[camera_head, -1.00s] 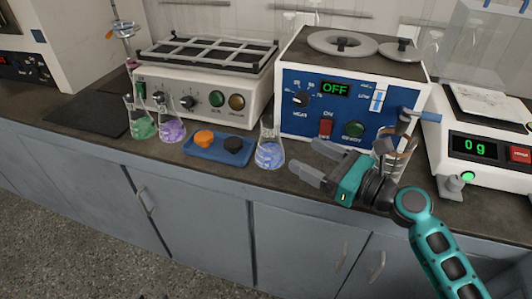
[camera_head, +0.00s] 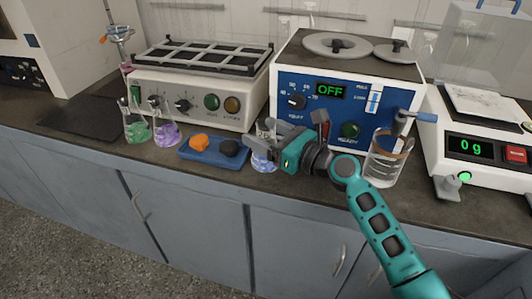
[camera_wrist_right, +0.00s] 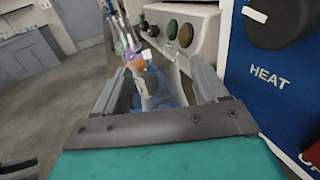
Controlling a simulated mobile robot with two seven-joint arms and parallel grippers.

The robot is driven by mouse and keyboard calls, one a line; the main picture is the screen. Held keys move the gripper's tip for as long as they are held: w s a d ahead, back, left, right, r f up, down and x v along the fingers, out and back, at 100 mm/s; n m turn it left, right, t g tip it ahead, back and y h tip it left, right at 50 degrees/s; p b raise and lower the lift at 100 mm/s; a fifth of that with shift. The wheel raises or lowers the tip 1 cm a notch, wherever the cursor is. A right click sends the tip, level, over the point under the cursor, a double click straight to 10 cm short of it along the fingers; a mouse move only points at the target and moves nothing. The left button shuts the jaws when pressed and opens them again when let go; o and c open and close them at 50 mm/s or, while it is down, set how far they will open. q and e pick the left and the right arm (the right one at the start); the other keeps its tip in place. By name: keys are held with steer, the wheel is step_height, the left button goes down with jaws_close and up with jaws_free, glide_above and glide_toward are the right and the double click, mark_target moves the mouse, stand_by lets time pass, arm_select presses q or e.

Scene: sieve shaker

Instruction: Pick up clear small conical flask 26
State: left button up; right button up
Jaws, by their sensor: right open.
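A small clear conical flask (camera_head: 262,161) with blue liquid stands on the dark bench, right of a blue tray. Its number is not readable. My right gripper (camera_head: 263,140) is at the flask, with its fingers open around the glass and partly hiding its neck and body in the head view. In the right wrist view the clear flask (camera_wrist_right: 158,84) shows between the two open fingers. Whether a finger touches the glass I cannot tell. My left gripper is not in view.
Flasks with green (camera_head: 136,126) and purple (camera_head: 164,129) liquid stand to the left. The blue tray (camera_head: 213,157) holds orange and black pieces. A heater (camera_head: 345,95) is behind, a beaker (camera_head: 386,162) and a balance (camera_head: 480,140) to the right.

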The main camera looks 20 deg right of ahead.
steer(key=shift+w+a, duration=0.3)
steer(key=shift+w, duration=0.1)
steer(key=shift+r, duration=0.1)
jaws_close()
stand_by(0.3)
